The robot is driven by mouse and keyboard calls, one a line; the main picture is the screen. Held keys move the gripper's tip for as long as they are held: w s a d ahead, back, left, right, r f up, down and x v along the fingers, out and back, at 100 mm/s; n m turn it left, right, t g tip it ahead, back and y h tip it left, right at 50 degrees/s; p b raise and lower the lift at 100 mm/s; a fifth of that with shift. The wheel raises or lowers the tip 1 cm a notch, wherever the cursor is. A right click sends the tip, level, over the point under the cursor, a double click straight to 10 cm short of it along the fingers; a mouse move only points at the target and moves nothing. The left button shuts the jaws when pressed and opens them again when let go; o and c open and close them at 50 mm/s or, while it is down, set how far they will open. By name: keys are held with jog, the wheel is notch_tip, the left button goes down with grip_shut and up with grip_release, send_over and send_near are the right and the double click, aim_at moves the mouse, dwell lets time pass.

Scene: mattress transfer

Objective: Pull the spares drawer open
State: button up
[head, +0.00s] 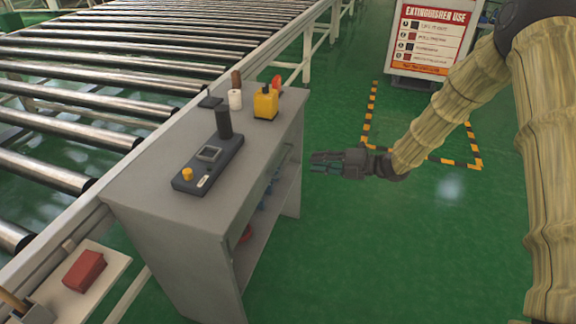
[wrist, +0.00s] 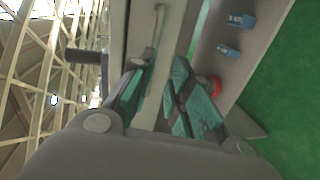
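The grey cabinet (head: 180,245) stands beside the roller conveyor. Its front, facing my gripper, is steeply foreshortened in the head view. In the wrist view the drawer front (wrist: 141,50) is a pale grey strip with a thin bar handle (wrist: 159,28) on it. My gripper (head: 316,162) is just off the cabinet front, pointing at it. In the wrist view my gripper (wrist: 160,90) has its two teal-padded fingers spread, with the drawer front showing between them. The handle's lower part runs toward the gap; I see no finger closed on it.
A dark control box (head: 208,165), a yellow item (head: 265,103) and a white roll (head: 235,99) stand on the cabinet top. Blue items (wrist: 240,20) and a red ring (wrist: 215,86) are on the shelf below.

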aim_at(288, 156)
jog(key=shift+n+g, duration=0.3)
jog(key=shift+n, duration=0.3)
jog(key=x, duration=0.7)
jog(key=r+x, duration=0.1)
jog(key=x, duration=0.2)
jog(key=shift+w+a, duration=0.3)
jog(key=shift+a, duration=0.05)
grip_shut()
